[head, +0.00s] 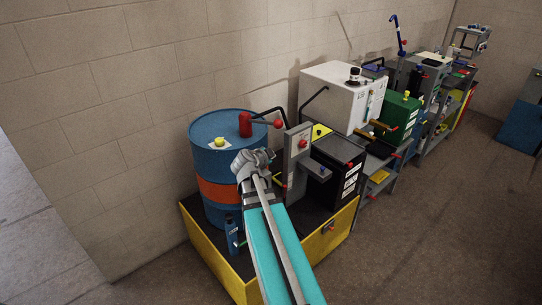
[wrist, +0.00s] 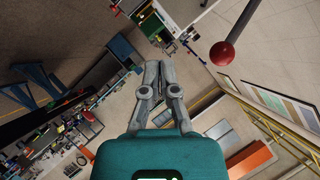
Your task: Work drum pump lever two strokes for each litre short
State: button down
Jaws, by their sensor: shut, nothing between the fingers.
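The blue drum (head: 206,170) with an orange band stands on a yellow-sided platform (head: 218,268) at the wall. A red pump body (head: 245,124) stands on its lid. The black pump lever (head: 266,111) reaches right from it and ends in a red knob (head: 278,123). The knob also shows in the wrist view (wrist: 221,53), right of the fingers and apart from them. My gripper (head: 248,158) is in front of the drum's upper right side in the head view. Its fingers (wrist: 157,66) are shut and empty. No litre reading is legible.
A yellow knob (head: 219,142) sits on the drum lid. A grey upright panel (head: 299,143) with a red button stands close right of my gripper. A black box (head: 338,168) and a white cabinet (head: 335,95) stand farther right.

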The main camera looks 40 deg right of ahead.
jog(key=shift+r, duration=0.1)
jog(key=w+r+n+g+p, duration=0.2)
jog(key=w+r+p, duration=0.2)
jog(key=r+p, duration=0.5)
jog(key=w+r+n+g+p, duration=0.2)
jog(key=w+r+p, duration=0.2)
jog(key=r+p, duration=0.4)
jog(key=shift+w+r+g+p, duration=0.3)
jog(key=shift+r+p, duration=0.1)
jog(key=shift+p, duration=1.25)
jog(key=shift+s+d, duration=0.1)
jog(key=b, duration=0.6)
send_over(275, 124)
notch_tip(275, 124, down, 6)
jog(key=shift+f+b, duration=1.75)
jog(key=shift+b, duration=0.05)
jog(key=shift+f, duration=0.15)
